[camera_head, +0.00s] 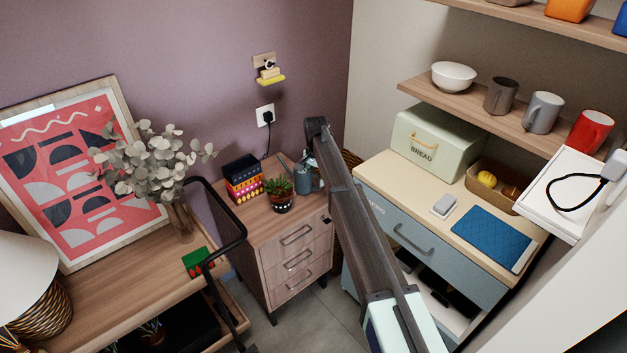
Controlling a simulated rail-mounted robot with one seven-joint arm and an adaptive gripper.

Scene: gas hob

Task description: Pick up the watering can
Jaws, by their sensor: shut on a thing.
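The blue-grey watering can (304,181) shows at the back right of the small wooden drawer cabinet (262,222), just behind a potted succulent. Its thin spout points up and to the left. Its right side is hidden by my dark arm, which rises from the bottom of the picture to a point above the can. I cannot tell whether the can rests on the cabinet top or is raised a little. My gripper is hidden behind the arm, so its hold and its contact with the can do not show.
The potted succulent (281,194) stands close to the can's left. Patterned boxes (243,181) stand behind it, near a plugged-in cord (267,133). A black trolley handle (237,222) is at left.

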